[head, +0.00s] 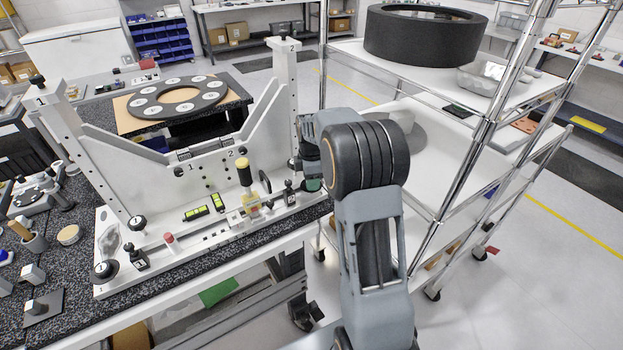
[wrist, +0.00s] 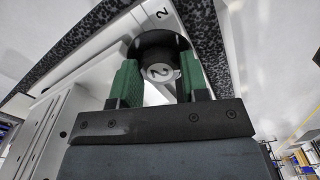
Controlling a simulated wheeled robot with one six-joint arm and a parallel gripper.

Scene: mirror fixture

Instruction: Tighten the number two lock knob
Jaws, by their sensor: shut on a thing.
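The number two lock knob (wrist: 158,46) is black with a white cap marked 2. In the wrist view it sits on the pale base plate, beside a printed 2. My gripper (wrist: 163,82) has a green fingertip on each side of the knob and is shut on it. In the head view my gripper (head: 312,183) is low at the right end of the white mirror fixture (head: 120,160), by the foot of the post marked 2. There my arm and gripper hide the knob. Whether the knob is tight cannot be seen.
A matching black knob (head: 105,269) stands at the fixture's front left corner. A small black toggle clamp (head: 289,192) is just left of my gripper. A wire-post cart (head: 465,150) with a large black ring (head: 425,35) stands close on the right. Open floor lies beyond the cart.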

